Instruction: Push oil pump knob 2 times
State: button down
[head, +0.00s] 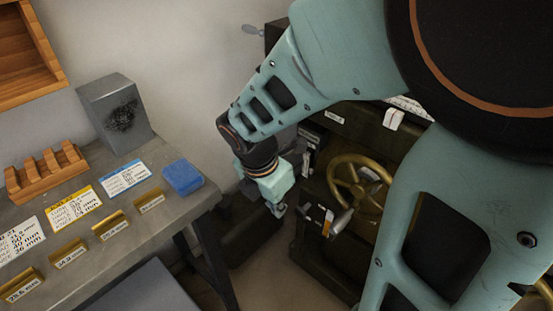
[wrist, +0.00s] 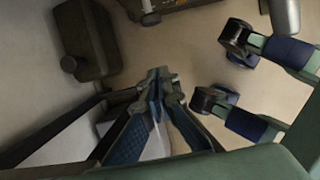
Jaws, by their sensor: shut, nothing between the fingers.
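My gripper (head: 278,209) points down in the gap between the grey bench and the dark green machine. In the wrist view its fingertips (wrist: 163,88) are together with nothing between them. A dark green box (wrist: 92,28) with a round knob-like part (wrist: 69,64) on its side shows at the upper left of the wrist view, apart from the fingertips. I cannot tell for sure whether this is the oil pump knob. No oil pump knob is clear in the head view, where my arm covers part of the machine.
The machine (head: 307,246) has a brass handwheel (head: 343,179) and a small lever with an orange-marked tag (head: 327,222), right of my gripper. The bench (head: 150,235) on the left holds a blue block (head: 183,177), a grey block (head: 112,107) and a wooden rack (head: 45,176).

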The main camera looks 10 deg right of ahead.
aim_at(301, 209)
jog(key=shift+f, duration=0.1)
jog(key=w+d+f+b, duration=0.3)
jog(key=d+f+b, duration=0.2)
jog(key=f, duration=0.4)
jog(key=shift+w+f, duration=0.15)
jog(key=shift+w, duration=0.2)
jog(key=shift+d, duration=0.15)
jog(key=shift+w+d+r+p, duration=0.2)
jog(key=shift+w+d+p, duration=0.4)
jog(key=shift+d+p, duration=0.2)
jog(key=shift+w+d+f, duration=0.15)
jog(key=shift+w+d, duration=0.1)
jog(key=shift+d, duration=0.05)
